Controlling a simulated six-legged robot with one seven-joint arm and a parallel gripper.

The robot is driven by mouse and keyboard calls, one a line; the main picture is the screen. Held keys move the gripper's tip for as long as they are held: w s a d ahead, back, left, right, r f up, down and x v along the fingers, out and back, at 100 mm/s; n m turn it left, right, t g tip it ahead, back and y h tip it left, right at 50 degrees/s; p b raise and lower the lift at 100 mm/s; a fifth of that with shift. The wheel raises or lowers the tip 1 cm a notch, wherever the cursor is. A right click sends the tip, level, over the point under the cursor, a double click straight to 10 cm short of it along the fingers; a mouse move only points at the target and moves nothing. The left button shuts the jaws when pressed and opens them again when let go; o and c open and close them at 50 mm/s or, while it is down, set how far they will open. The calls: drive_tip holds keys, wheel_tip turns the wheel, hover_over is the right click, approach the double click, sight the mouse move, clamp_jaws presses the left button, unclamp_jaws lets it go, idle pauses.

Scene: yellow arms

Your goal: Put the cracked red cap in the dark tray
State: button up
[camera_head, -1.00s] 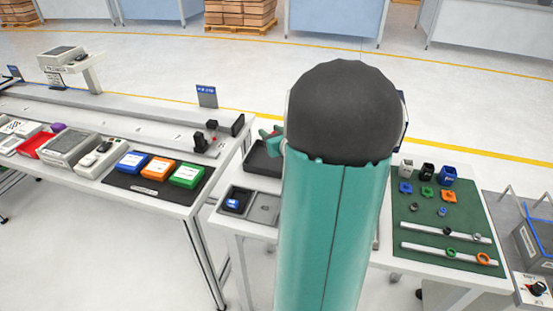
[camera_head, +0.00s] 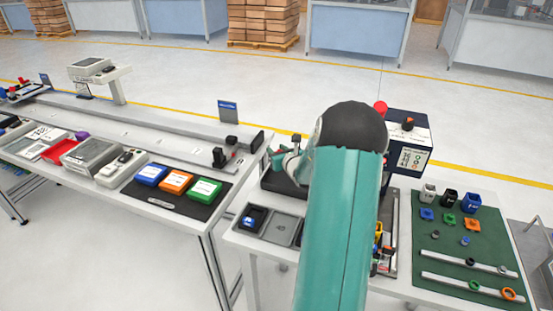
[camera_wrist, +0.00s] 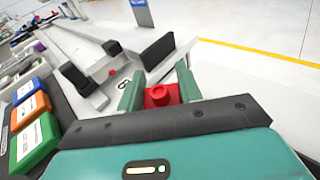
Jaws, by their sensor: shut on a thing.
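My gripper (camera_wrist: 160,92) is shut on the red cap (camera_wrist: 160,95), which sits between the two green fingers in the wrist view. No crack can be made out on it. In the head view my gripper (camera_head: 284,158) shows left of my dark arm joint, over or near a black tray (camera_head: 270,184). My arm hides the tray's right part. I cannot tell the height of the cap above the tray, and the tray does not show clearly in the wrist view.
Two shallow bins, one with a blue item (camera_head: 252,219) and one grey (camera_head: 284,229), lie in front of the tray. A control box with a red knob (camera_head: 408,140) stands behind my arm. A green mat (camera_head: 450,245) with small parts lies right; the left table holds coloured boxes (camera_head: 176,181).

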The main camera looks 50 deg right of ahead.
drive_tip(key=shift+w+d+f, duration=0.15)
drive_tip(key=shift+w+f, duration=0.3)
drive_tip(key=shift+f, duration=1.5)
drive_tip(key=shift+f, duration=0.45)
